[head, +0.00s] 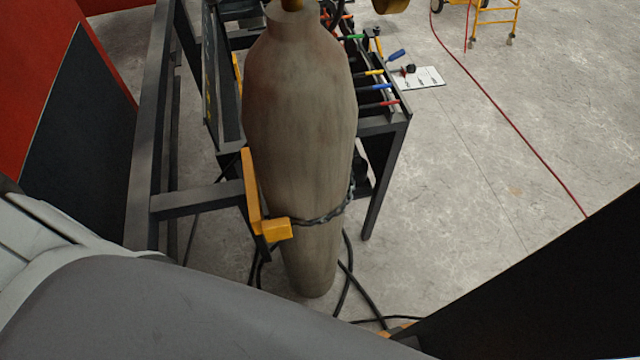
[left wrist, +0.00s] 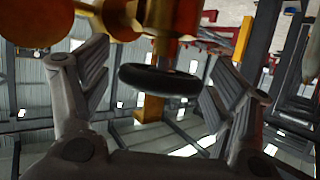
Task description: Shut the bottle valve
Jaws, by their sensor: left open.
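The gas bottle (head: 300,120) is a tall, worn grey-brown cylinder, standing upright. Its neck reaches the top edge of the head view, and most of the valve is cut off there. In the left wrist view the valve's black round handwheel (left wrist: 158,81) sits below the brass valve body (left wrist: 165,15). My left gripper (left wrist: 160,74) is open, with one finger to each side of the handwheel. Gaps show between the wheel and both fingers, so it is not gripped. Neither gripper shows in the head view.
A chain (head: 330,214) and a yellow bracket (head: 252,195) hold the bottle to a dark metal frame. Behind it stands a rack with coloured-handled tools (head: 380,87). Black hoses (head: 350,285) lie around the bottle's foot. The concrete floor (head: 480,150) at right is mostly clear.

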